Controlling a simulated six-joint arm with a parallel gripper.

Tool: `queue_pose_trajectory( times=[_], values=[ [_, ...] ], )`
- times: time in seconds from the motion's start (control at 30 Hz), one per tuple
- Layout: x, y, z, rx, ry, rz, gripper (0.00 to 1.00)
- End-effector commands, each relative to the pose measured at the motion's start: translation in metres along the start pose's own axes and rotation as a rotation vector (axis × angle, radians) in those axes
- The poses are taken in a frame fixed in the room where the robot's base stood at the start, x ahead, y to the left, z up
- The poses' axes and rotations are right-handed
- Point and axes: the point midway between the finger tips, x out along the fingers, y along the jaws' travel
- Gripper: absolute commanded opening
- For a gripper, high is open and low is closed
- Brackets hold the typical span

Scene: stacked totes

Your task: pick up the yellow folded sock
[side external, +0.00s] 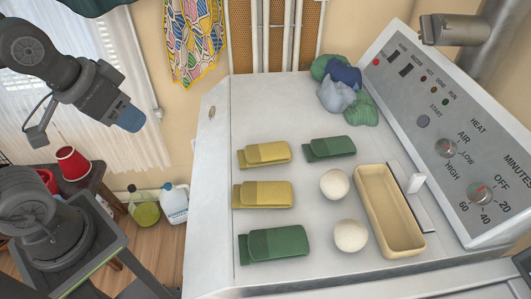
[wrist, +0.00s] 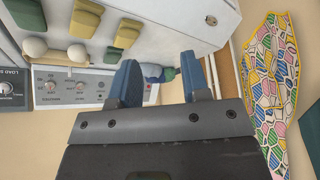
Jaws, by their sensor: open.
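Two yellow folded socks lie on the white machine top in the side external view, one farther back (side external: 264,153) and one nearer the middle (side external: 263,194). In the wrist view, yellow folded socks show at the upper left (wrist: 85,18) and just right of that (wrist: 127,33). A green folded sock (side external: 330,148) lies right of the back yellow one, and another (side external: 273,243) lies in front of the near one. My gripper (side external: 130,118) is raised at the left, well apart from the socks. Its two blue fingers (wrist: 160,80) are apart and empty in the wrist view.
Two white balls (side external: 334,184) (side external: 350,235) and a cream tray (side external: 389,211) sit right of the socks. A crumpled green and blue cloth pile (side external: 341,90) lies at the back, by the sloped control panel (side external: 440,130). A patterned cloth (side external: 197,40) hangs behind.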

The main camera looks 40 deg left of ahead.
Motion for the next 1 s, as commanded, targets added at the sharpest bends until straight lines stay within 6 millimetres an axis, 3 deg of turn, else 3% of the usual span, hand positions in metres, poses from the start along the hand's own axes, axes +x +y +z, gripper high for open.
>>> queue_pose_trajectory(
  times=[0.17, 0.7, 1.0],
  values=[
    [0.0, 0.0, 0.0, 0.0, 0.0, 0.0, 0.43],
    [0.0, 0.0, 0.0, 0.0, 0.0, 0.0, 0.92],
    [-0.0003, 0.0018, -0.0073, 0.019, -0.015, 0.004, 0.92]
  ],
)
